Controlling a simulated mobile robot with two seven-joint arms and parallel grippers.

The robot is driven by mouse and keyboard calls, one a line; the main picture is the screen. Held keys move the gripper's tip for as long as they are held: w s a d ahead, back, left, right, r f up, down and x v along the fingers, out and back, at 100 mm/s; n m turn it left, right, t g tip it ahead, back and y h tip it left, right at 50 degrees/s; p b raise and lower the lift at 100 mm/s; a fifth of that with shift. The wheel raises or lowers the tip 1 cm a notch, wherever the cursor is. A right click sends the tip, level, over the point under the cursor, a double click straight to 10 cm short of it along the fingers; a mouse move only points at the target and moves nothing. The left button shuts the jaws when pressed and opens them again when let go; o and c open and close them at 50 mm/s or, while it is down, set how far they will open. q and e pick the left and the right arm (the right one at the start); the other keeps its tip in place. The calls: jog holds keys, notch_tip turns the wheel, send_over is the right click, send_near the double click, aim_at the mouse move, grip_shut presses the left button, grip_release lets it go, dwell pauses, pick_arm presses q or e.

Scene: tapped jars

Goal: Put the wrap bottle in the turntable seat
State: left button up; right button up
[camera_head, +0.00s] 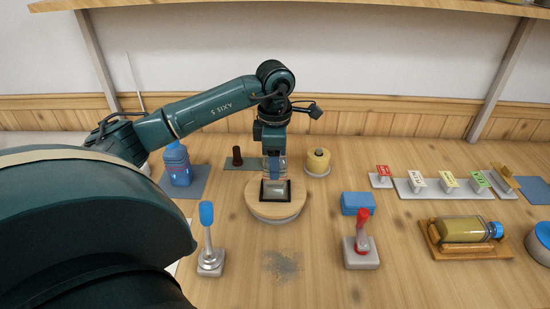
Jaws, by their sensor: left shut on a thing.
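My left gripper (273,151) comes down over the turntable and is shut on a clear bluish bottle, the wrap bottle (275,170). The bottle is upright, and its upper part is hidden by the gripper. The turntable (290,210) is a round wooden disc with a square, dark-rimmed seat (276,191) in its middle. The bottle's lower end is at the seat; I cannot tell whether it rests in it or hangs just above. My right gripper is not in view.
A blue bottle (177,165) stands at the left, and a yellow roll (318,161) behind the turntable. Blue-topped (207,215) and red-topped (362,230) levers flank the front. A blue block (357,203) and a cradle with a lying jar (463,230) are to the right.

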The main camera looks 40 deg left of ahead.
pick_arm(q)
jog(key=shift+f, duration=0.1)
jog(key=o, duration=1.2)
